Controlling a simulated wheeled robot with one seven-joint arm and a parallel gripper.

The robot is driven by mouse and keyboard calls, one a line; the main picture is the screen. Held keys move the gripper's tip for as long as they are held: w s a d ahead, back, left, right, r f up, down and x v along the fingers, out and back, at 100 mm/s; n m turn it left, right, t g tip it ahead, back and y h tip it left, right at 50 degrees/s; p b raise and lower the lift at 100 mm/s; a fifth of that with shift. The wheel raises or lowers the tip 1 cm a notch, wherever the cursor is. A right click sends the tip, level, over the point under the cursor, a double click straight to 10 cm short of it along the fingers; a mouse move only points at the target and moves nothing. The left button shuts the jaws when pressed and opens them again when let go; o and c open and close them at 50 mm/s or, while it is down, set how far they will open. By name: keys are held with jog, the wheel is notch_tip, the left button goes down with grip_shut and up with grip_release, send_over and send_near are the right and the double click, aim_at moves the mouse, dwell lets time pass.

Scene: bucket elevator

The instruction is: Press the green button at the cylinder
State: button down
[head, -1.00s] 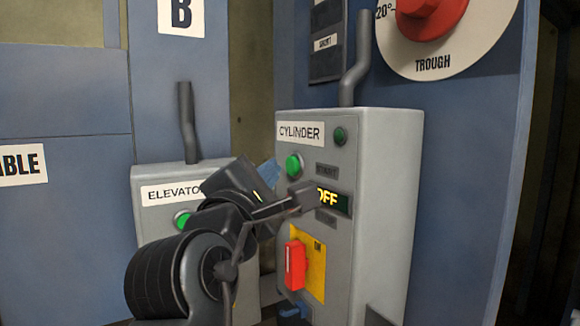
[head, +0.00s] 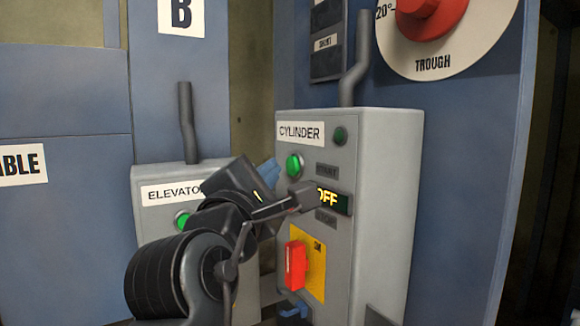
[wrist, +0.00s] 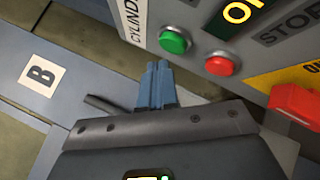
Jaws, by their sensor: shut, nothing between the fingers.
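The grey cylinder box (head: 385,190) carries a "CYLINDER" label, and its green button (head: 294,165) sits just below that label. The button also shows in the wrist view (wrist: 173,42). My gripper (head: 268,172) has blue fingers, shut and empty, just left of the green button in the head view. In the wrist view the fingertips (wrist: 157,66) appear just below and left of the button, with a small gap in the picture. Depth between them is hard to judge.
A red button (wrist: 222,64) lies beside the green one in the wrist view. A red switch (head: 295,265) on a yellow plate sits lower on the box. The elevator box (head: 150,178) with its own green button (head: 182,219) stands at left, partly behind my arm.

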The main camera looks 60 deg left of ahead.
jog(key=shift+w, duration=0.15)
jog(key=shift+w+p, duration=0.25)
jog(key=shift+p, duration=0.1)
jog(key=shift+w, duration=0.5)
dwell(1.1)
jog(key=shift+s+p, duration=0.1)
jog(key=shift+p, duration=0.2)
jog(key=shift+s, duration=0.8)
jog(key=s, duration=0.5)
jog(key=shift+d, duration=0.15)
dwell(0.7)
